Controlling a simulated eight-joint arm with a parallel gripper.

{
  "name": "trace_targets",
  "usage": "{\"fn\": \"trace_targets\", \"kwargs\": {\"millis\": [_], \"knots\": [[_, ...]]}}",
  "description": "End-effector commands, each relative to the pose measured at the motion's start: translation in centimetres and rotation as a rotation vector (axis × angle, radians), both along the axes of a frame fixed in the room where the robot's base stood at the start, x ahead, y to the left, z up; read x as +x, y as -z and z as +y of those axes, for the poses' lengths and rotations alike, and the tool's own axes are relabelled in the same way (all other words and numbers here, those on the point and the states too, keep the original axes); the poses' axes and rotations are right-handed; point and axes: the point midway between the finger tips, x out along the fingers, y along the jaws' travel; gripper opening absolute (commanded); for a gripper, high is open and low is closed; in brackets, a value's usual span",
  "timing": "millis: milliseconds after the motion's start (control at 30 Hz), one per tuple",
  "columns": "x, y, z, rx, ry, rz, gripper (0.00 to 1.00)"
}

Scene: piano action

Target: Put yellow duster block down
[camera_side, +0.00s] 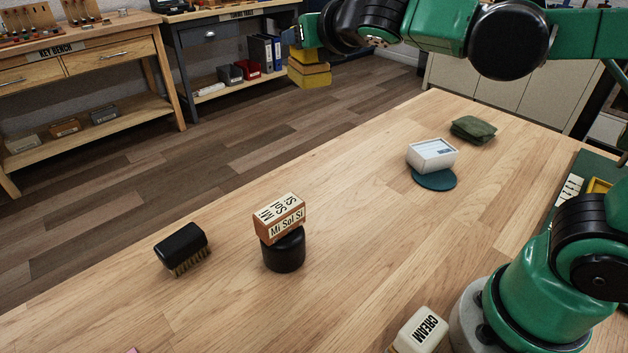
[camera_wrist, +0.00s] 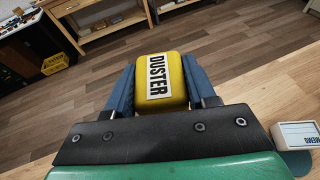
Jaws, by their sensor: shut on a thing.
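The yellow duster block (camera_side: 309,73) is held up in the air at the top of the side view, beyond the far edge of the table. In the wrist view the yellow duster block (camera_wrist: 160,80) shows its DUSTER label between two blue fingers. My gripper (camera_side: 300,48) is shut on it; its fingers (camera_wrist: 160,85) also show in the wrist view, one on each side of the block. The wooden table (camera_side: 340,210) lies below and to the right of the block in the side view.
A wooden block lettered Mi Sol Si (camera_side: 280,218) sits on a black round piece (camera_side: 284,252). A black brush (camera_side: 182,248) lies to its left. A white box (camera_side: 432,154) rests on a teal disc (camera_side: 434,180), near a green cloth (camera_side: 473,129).

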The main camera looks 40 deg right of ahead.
Motion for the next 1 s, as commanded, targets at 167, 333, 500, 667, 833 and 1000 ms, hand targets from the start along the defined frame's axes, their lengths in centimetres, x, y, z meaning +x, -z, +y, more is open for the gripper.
{"fn": "trace_targets", "kwargs": {"millis": [167,333,500,667,833,1000], "knots": [[0.5,0.0,-0.6,0.0,0.045,0.0,0.0],[2.4,-0.1,-3.3,-0.001,0.234,0.0,0.0],[4.3,0.2,-7.1,0.0,0.524,-0.001,0.0],[5.3,1.0,-10.3,0.0,0.804,-0.002,0.0],[5.4,2.2,-12.6,-0.001,1.057,-0.002,0.0],[5.1,3.1,-13.7,-0.001,1.216,-0.001,0.0]]}}
